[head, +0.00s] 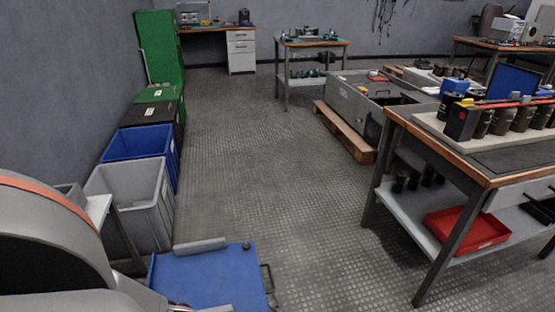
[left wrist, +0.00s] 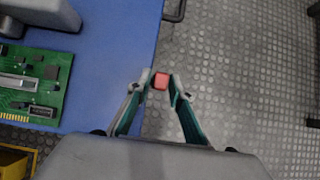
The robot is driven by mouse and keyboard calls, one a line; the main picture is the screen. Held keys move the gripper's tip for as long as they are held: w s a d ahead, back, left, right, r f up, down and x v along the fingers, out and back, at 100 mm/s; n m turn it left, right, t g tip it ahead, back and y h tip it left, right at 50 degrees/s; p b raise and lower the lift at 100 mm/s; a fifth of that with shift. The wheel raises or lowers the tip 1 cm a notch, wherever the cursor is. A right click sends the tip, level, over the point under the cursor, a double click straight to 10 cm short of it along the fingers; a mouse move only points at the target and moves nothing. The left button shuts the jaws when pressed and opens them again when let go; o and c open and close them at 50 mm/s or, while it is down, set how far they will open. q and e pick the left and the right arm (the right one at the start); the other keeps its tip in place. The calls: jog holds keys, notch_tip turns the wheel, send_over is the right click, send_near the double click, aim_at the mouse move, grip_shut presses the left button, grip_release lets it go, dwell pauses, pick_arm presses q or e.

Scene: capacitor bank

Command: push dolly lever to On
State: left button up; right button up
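The blue dolly (head: 212,272) stands on the floor at the bottom of the head view; its blue top (left wrist: 105,60) fills much of the left wrist view's left half. A small red block (left wrist: 161,81) shows just beside the dolly's edge. My left gripper (left wrist: 161,78) has its fingertips drawn in close on both sides of this block. I cannot tell whether the block is the lever's end. No On marking is readable. In the head view my left arm (head: 50,240) hides part of the area, and the left fingers are not clear there. My right gripper is not in view.
A green circuit board (left wrist: 45,88) lies on the dolly. A dark handle (left wrist: 174,10) sticks out from its edge. A grey bin (head: 150,200) and a blue bin (head: 140,145) stand behind it. A workbench (head: 480,170) is at right. The floor (head: 260,160) between is clear.

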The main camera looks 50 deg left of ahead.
pick_arm(q)
jog(key=v, duration=1.2)
dwell(0.3)
